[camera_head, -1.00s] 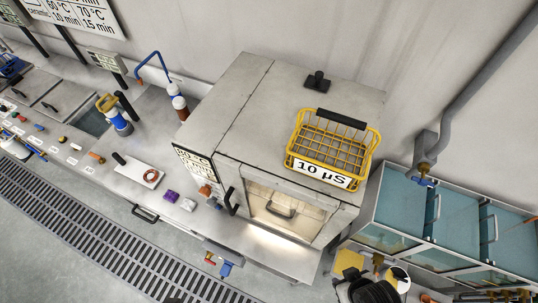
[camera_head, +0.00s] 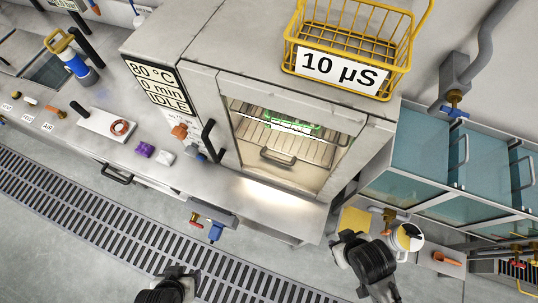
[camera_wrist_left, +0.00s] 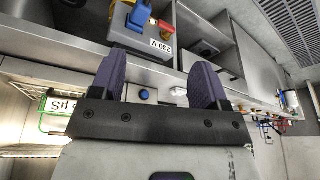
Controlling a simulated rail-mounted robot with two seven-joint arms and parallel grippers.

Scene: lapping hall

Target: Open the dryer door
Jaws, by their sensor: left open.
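The dryer (camera_head: 190,95) is a grey metal cabinet with an "80 °C, 0 min, IDLE" panel. Its front door (camera_head: 225,157) looks shut. It has a lit window and a black upright handle (camera_head: 210,140) at its left side. Another handle (camera_head: 277,158) shows low in the window. My left gripper (camera_head: 176,273) is at the bottom edge, well short of the door, and only partly in view. In the left wrist view its two dark fingers (camera_wrist_left: 157,70) are apart with nothing between them. My right gripper (camera_head: 350,241) is at lower right, its fingers unclear.
A yellow wire basket labelled "10 µS" (camera_head: 350,65) sits on the dryer. Inside, a green-edged basket (camera_head: 292,124) rests on a rack. A grey box with red and blue fittings (camera_head: 213,213) juts from the bench front. Blue-glazed cabinets (camera_head: 430,150) stand at right. The grated floor ahead is clear.

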